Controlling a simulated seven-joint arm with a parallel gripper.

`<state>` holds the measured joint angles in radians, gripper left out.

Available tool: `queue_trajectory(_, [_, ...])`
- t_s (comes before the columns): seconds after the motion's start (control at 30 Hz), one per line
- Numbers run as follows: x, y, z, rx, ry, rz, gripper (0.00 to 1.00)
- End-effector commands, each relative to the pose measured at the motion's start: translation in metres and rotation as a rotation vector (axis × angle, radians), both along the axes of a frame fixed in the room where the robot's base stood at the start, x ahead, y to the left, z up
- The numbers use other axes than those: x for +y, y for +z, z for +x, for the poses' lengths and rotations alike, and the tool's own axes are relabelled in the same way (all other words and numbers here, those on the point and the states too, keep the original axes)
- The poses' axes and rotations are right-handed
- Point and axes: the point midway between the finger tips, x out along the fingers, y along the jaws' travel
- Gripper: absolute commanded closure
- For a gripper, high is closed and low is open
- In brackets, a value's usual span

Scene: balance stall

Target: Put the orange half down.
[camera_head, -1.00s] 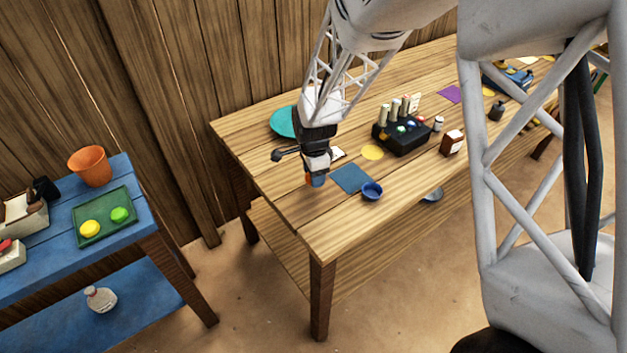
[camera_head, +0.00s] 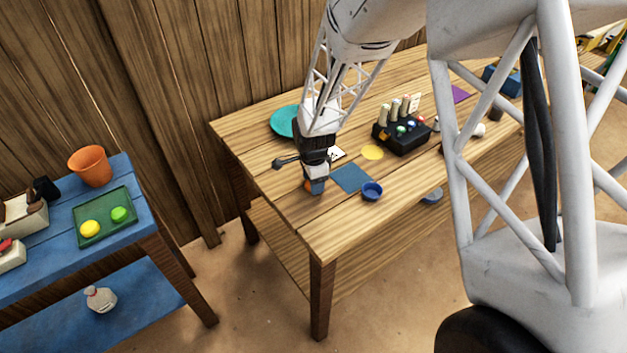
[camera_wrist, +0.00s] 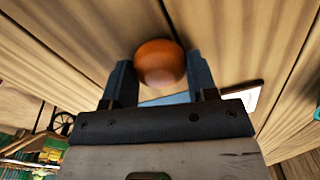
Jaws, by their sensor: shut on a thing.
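The orange half (camera_wrist: 160,62) shows in the wrist view as a rounded orange-brown shape between the two blue-grey fingers of my gripper (camera_wrist: 158,72). My gripper (camera_head: 315,188) is shut on it. In the head view only a small orange patch (camera_head: 307,185) of it shows beside the fingers, low over the left part of the wooden table (camera_head: 300,225). I cannot tell whether it touches the wood. Its flat side is not visible.
A blue square mat (camera_head: 351,178) and a small blue bowl (camera_head: 372,191) lie right of my gripper. A yellow disc (camera_head: 372,152), a black rack (camera_head: 402,138) and a teal plate (camera_head: 283,122) are farther back. Bare wood lies in front.

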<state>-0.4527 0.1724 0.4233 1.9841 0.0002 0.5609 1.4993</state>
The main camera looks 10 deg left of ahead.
Motion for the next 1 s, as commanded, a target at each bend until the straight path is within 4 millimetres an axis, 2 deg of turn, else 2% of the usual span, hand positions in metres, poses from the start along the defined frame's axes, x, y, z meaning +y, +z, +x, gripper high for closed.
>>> queue_trajectory(0.37, [-0.0001,-0.0026,-0.0002,0.001,0.000,-0.001,0.70])
queue_trajectory(0.4, [-0.0001,-0.0031,-0.0002,0.001,0.000,-0.001,0.46])
queue_trajectory(0.57, [0.0000,-0.0028,-0.0001,0.001,0.000,-0.001,0.22])
queue_trajectory(1.0, [0.0001,0.0019,0.0002,-0.001,0.000,0.001,0.22])
